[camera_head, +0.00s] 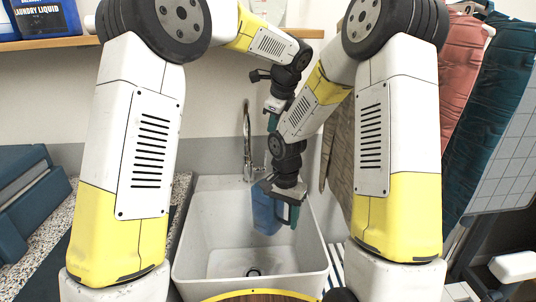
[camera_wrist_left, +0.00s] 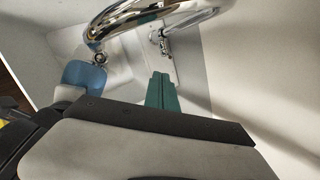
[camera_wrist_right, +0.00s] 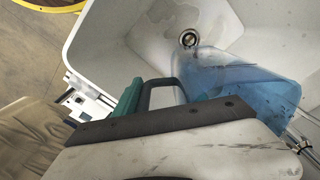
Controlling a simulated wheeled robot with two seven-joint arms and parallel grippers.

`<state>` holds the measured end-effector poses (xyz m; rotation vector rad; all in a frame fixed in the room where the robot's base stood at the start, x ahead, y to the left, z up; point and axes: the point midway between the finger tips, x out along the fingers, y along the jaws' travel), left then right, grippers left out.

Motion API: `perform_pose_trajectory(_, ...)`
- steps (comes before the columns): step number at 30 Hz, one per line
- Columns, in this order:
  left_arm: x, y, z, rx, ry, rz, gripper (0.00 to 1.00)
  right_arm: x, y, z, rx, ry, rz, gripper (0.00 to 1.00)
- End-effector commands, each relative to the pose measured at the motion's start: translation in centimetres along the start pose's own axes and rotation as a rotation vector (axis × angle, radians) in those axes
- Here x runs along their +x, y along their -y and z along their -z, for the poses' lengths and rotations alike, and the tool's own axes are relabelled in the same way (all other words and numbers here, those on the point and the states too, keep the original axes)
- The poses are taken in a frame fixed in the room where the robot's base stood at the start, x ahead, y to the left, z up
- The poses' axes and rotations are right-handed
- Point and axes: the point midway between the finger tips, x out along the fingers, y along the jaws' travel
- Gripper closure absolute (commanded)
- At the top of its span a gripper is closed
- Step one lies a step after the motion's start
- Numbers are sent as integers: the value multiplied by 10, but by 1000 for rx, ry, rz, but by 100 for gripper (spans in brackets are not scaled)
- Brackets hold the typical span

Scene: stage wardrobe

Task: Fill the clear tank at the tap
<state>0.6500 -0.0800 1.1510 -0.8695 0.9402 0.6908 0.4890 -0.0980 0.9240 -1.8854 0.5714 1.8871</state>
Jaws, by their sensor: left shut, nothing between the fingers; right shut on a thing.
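The clear tank (camera_head: 265,210) has a blue tint and hangs inside the white sink (camera_head: 190,235), below the chrome tap (camera_head: 247,130). My right gripper (camera_head: 292,213) is shut on the tank's dark handle, which shows in the right wrist view (camera_wrist_right: 160,84). The tank's bluish body (camera_wrist_right: 245,85) slants away there; I cannot tell whether it holds water. My left gripper (camera_head: 272,122) is shut and empty, just right of the tap and above the tank.
The sink's drain (camera_wrist_right: 189,39) shows in the right wrist view. A speckled counter (camera_head: 45,255) with a blue case (camera_head: 25,195) lies left. A shelf (camera_head: 60,43) with laundry liquid (camera_head: 45,18) is above. Hanging garments (camera_head: 490,110) and a grey board crowd the right.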

Motion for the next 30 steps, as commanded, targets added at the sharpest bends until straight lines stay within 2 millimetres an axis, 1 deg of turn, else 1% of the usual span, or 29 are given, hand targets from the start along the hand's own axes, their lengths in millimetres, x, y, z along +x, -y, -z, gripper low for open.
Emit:
perform_pose_trajectory(1, -10, -5, 0, 122, 6, 28, 100, 0, 0, 0, 0, -1, 1, 100)
perform_pose_trajectory(3, -19, -11, 2, 301, 17, 64, 100, 0, 0, 0, 0, -1, 1, 100)
perform_pose_trajectory(6, -31, -18, 4, 521, 38, 107, 100, 0, 0, 0, 0, -1, 1, 100)
perform_pose_trajectory(9, -39, -24, 6, 685, 59, 137, 100, 0, 0, 0, 0, -1, 1, 100)
perform_pose_trajectory(12, -44, -28, 8, 792, 73, 155, 100, 0, 0, 0, 0, -1, 1, 100)
perform_pose_trajectory(16, -43, -30, 9, 852, 82, 164, 100, 0, 0, 0, 0, -1, 1, 100)
perform_pose_trajectory(20, -28, -28, 10, 858, 81, 162, 100, 0, 0, 0, 0, -1, 1, 100)
perform_pose_trajectory(23, -9, -25, 10, 858, 81, 161, 100, 0, 0, 0, 0, -1, 1, 100)
perform_pose_trajectory(30, 43, -16, 9, 856, 80, 161, 100, 0, 0, 0, 0, -1, 1, 100)
